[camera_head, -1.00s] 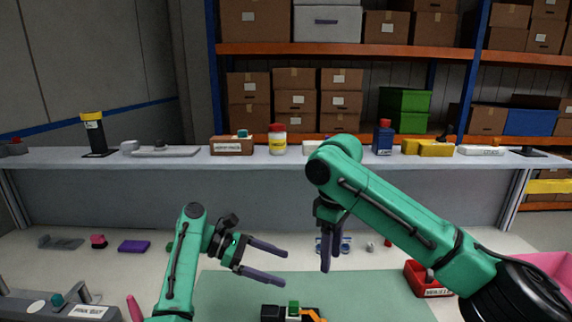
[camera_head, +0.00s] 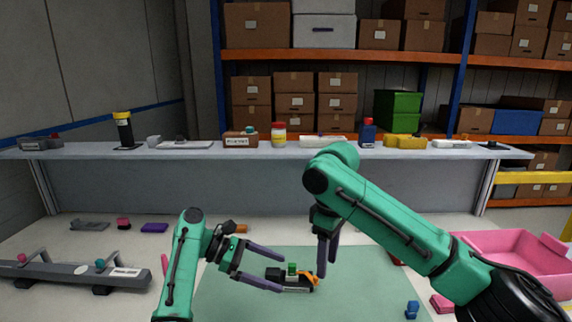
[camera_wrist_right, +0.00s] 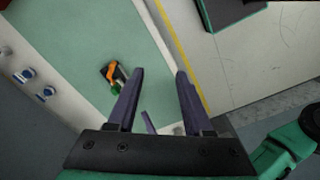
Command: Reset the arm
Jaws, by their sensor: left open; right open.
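My left gripper (camera_head: 283,272) is open and empty in the head view, its fingers pointing right.
A grey rail fixture (camera_head: 60,272) stands at the left. A pink bin (camera_head: 520,262) is at the right, partly behind my right arm. A small blue part (camera_head: 412,310) lies at the front right. A raised shelf (camera_head: 270,153) with several items crosses the back.

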